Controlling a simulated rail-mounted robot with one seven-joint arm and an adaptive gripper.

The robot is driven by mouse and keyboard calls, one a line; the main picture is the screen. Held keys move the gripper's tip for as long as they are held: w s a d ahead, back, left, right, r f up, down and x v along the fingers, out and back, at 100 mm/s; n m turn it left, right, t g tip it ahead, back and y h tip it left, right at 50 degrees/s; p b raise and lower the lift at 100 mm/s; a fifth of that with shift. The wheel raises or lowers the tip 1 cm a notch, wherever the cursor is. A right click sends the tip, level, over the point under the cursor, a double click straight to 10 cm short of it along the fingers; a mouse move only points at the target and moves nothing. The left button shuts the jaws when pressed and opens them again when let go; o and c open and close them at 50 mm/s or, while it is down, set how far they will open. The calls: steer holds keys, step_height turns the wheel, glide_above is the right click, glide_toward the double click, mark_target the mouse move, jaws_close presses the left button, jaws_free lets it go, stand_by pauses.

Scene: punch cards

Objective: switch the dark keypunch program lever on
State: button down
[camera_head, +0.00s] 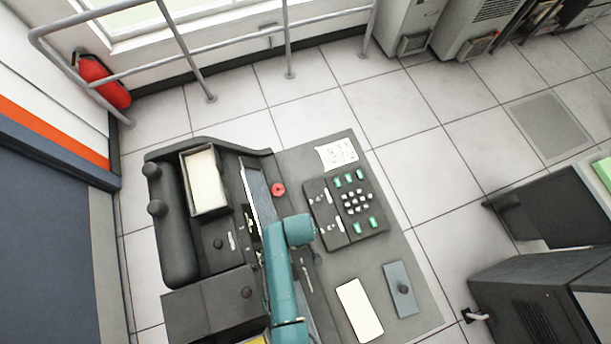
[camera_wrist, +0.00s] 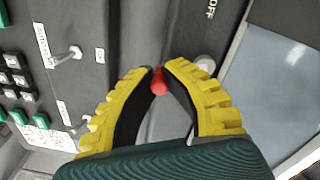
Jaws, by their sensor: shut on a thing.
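The dark keypunch (camera_head: 215,262) stands in the middle of the head view. In the wrist view, a small red-tipped lever (camera_wrist: 158,82) rises from its dark panel, with an OFF label (camera_wrist: 211,10) printed above and to the right. I take this to be the program lever. My gripper (camera_wrist: 160,72) has yellow fingers with black pads, and their tips are closed around the red tip. The lever's lower part is hard to make out. In the head view, my arm covers the lever and the fingertips.
A keypad (camera_head: 345,205) with green and light keys stands beside my arm. Toggle switches (camera_wrist: 68,55) with labels sit near it. A red round knob (camera_head: 278,189) lies above my arm. A white card (camera_head: 359,310) and a grey-blue plate (camera_head: 401,289) lie on the desk's lower right.

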steer(key=shift+w+a+n+p, duration=0.15)
steer(key=shift+w+a+n, duration=0.15)
steer(key=shift+n, duration=0.65)
steer(key=shift+w+a+n+p, duration=0.15)
steer(key=shift+w+a+n, duration=0.1)
steer(key=shift+n, duration=0.7)
steer(key=c, duration=1)
jaws_free()
steer(key=shift+c, duration=0.2)
step_height(320, 180, up, 12)
steer(key=shift+s+a, duration=0.15)
steer(key=shift+s, duration=0.1)
